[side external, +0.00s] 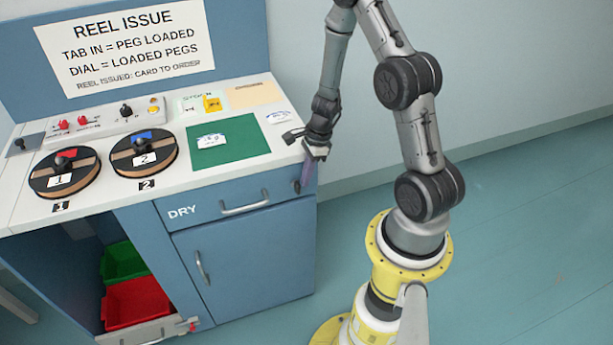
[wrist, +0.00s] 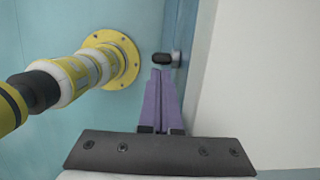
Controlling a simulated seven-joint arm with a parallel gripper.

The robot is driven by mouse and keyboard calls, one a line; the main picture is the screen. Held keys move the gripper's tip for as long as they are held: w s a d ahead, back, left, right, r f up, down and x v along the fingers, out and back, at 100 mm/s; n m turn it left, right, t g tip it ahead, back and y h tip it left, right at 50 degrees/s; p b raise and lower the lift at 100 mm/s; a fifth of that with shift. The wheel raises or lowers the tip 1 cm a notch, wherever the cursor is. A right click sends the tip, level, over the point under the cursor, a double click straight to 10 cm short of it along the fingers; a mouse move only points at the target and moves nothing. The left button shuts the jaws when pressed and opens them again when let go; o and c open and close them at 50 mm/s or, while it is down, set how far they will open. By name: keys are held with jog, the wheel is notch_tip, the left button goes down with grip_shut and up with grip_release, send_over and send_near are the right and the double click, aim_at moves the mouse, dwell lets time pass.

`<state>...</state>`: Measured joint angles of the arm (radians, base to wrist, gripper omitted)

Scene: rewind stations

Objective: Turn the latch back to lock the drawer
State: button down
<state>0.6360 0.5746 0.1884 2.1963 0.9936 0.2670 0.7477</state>
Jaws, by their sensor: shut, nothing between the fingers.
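The drawer marked DRY (side external: 222,207) is closed in the blue cabinet, with a bar handle (side external: 245,207). The latch (side external: 297,187) is a small dark piece at the drawer's right end, partly hidden by my gripper (side external: 309,186). In the wrist view the latch (wrist: 161,59) is a dark rounded piece lying across the picture, just beyond the fingertips. My gripper (wrist: 161,72) has purple fingers pressed together, empty, pointing at the latch. I cannot tell whether the tips touch it.
The worktop above holds a green mat (side external: 229,142) and two reels, reel 1 (side external: 64,190) and reel 2 (side external: 146,170). A cupboard door (side external: 250,255) is below the drawer. An open bay at left holds a green bin (side external: 122,262) and red bin (side external: 138,302). Floor to the right is clear.

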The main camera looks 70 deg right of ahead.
aim_at(289, 179)
jog(key=shift+w+a+r, duration=0.3)
jog(key=shift+w+a, duration=0.05)
dwell(0.7)
jog(key=shift+w+a+r, duration=0.15)
jog(key=shift+w+a, duration=0.4)
jog(key=shift+w+a+f, duration=0.2)
jog(key=shift+w+a, duration=0.5)
jog(key=shift+w+a+f, duration=0.1)
jog(key=shift+w+a, duration=0.05)
dwell(0.6)
